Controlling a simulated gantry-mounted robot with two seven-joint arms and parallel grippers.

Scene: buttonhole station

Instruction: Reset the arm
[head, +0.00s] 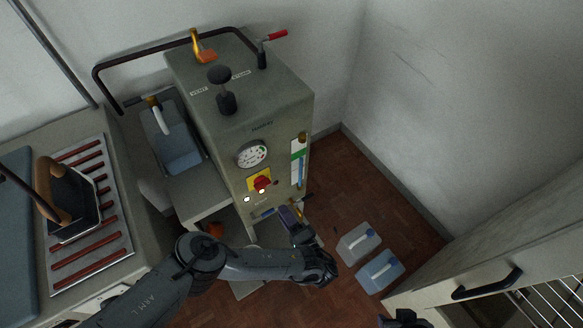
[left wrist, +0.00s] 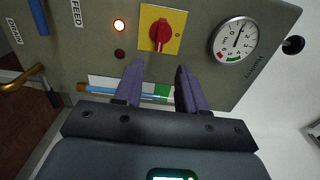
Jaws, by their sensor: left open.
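My left arm comes in from the bottom left of the head view. Its left gripper (head: 293,216) is in front of the lower front of the grey boiler cabinet (head: 215,150). In the left wrist view the two purple fingers (left wrist: 160,88) are apart, with nothing between them. They point at the panel near the sight glass (left wrist: 110,90), below the red rotary switch (left wrist: 160,33) on its yellow plate. Contact with the panel cannot be told. A small dark part at the bottom edge of the head view may be my right gripper (head: 405,318); its fingers cannot be made out.
A pressure gauge (head: 251,154) is on the cabinet front. Two water jugs (head: 358,243) (head: 380,271) stand on the floor to the right. An iron (head: 70,203) rests on a slatted stand at the left.

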